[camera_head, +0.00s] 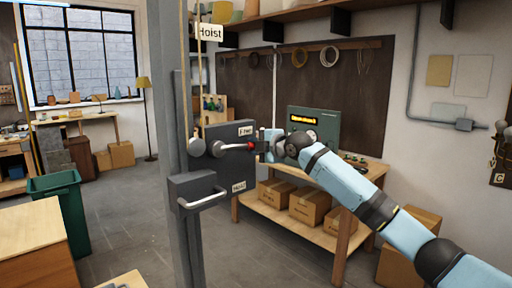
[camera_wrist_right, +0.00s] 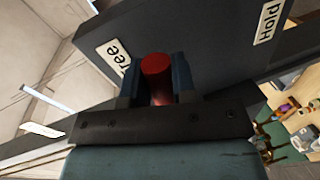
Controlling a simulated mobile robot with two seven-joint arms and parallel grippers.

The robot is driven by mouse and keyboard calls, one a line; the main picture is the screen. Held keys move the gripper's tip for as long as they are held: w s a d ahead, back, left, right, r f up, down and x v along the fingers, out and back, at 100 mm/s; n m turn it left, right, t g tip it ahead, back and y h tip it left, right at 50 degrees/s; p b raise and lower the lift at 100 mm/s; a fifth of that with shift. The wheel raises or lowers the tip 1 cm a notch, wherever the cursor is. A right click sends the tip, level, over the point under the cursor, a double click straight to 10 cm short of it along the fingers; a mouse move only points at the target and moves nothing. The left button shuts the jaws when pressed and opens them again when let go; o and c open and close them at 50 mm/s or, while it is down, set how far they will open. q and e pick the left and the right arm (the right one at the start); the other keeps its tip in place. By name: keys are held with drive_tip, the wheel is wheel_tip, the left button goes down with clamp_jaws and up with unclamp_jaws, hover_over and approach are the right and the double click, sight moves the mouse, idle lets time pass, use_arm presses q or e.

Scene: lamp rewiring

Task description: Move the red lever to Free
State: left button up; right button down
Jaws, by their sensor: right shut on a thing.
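The red lever's knob (camera_head: 249,146) is at the right end of a metal rod on a dark panel (camera_head: 215,130) on the hoist post. The rod points right, roughly level, below the Free label (camera_head: 246,130) and well above the Hold label (camera_head: 238,187). My right gripper (camera_head: 262,146) reaches in from the right and is shut on the knob. In the right wrist view the red knob (camera_wrist_right: 157,75) sits between both fingers. The Free label (camera_wrist_right: 115,54) is close at its left, partly hidden, and the Hold label (camera_wrist_right: 267,25) is farther right. My left gripper is not in view.
A box with a pale bar handle (camera_head: 202,199) juts from the post below the lever. A rope (camera_head: 197,85) hangs by the post. Behind stands a bench with a green instrument (camera_head: 315,124) and cardboard boxes (camera_head: 310,205). A green bin (camera_head: 60,210) stands left; floor between is clear.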

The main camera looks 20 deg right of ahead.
drive_tip(key=shift+r, duration=0.15)
drive_tip(key=c, duration=1.2)
unclamp_jaws()
drive_tip(key=shift+s, duration=0.1)
drive_tip(key=shift+s+d, duration=0.15)
drive_tip(key=shift+s, duration=0.05)
drive_tip(key=b+v, duration=0.2)
drive_tip(key=v, duration=1.1)
drive_tip(key=shift+s+r+b, duration=0.1)
drive_tip(key=shift+b, duration=0.3)
